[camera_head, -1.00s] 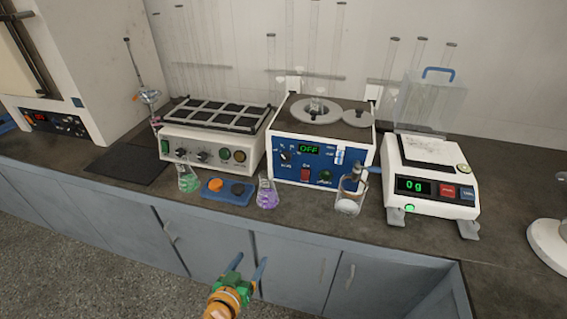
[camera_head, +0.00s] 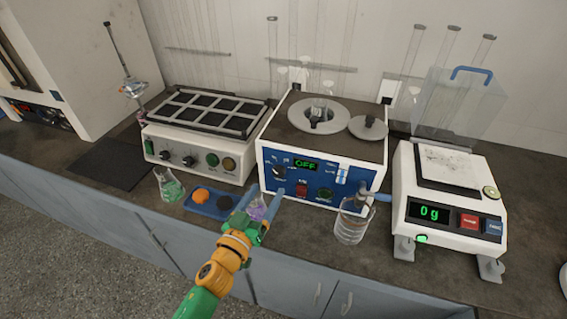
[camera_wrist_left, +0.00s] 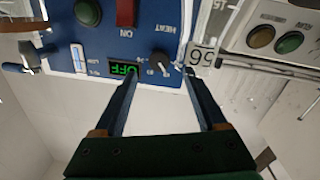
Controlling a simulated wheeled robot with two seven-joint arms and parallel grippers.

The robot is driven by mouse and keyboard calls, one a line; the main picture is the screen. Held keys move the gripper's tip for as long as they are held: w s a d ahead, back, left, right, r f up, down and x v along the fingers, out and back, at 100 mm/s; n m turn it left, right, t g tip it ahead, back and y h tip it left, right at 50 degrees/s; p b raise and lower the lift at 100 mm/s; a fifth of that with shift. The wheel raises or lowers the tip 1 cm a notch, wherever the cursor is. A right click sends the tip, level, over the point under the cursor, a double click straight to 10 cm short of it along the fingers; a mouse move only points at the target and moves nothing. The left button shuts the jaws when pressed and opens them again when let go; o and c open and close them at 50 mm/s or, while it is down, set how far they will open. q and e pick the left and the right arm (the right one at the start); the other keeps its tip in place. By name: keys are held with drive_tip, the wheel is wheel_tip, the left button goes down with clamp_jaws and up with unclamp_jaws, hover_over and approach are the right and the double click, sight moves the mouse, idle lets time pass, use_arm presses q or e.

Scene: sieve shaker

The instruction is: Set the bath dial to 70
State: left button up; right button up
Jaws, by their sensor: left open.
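The bath (camera_head: 340,130) is a white box with a blue front panel and a round lidded top opening. Its green display (camera_head: 306,164) reads OFF and also shows in the left wrist view (camera_wrist_left: 125,69). The black dial (camera_head: 280,172) is on the panel's left; in the left wrist view the dial (camera_wrist_left: 160,62) lies between the finger lines, beside the display. My left gripper (camera_head: 266,192) is open and empty in front of the panel's lower left. In the left wrist view its fingertips (camera_wrist_left: 160,76) point at the dial, with no contact visible. My right gripper is out of view.
A glass beaker (camera_head: 351,226) stands before the bath's right side. A red switch (camera_head: 302,189) is on the panel.

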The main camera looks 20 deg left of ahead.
sight(277, 174)
use_arm(q)
drive_tip(key=w, duration=0.6)
drive_tip(key=shift+w+d+r, duration=0.1)
drive_tip(key=shift+w+d, duration=0.15)
drive_tip(key=shift+d, duration=0.1)
drive_tip(key=shift+s+r, duration=0.1)
drive_tip(key=shift+c, duration=0.6)
clamp_jaws()
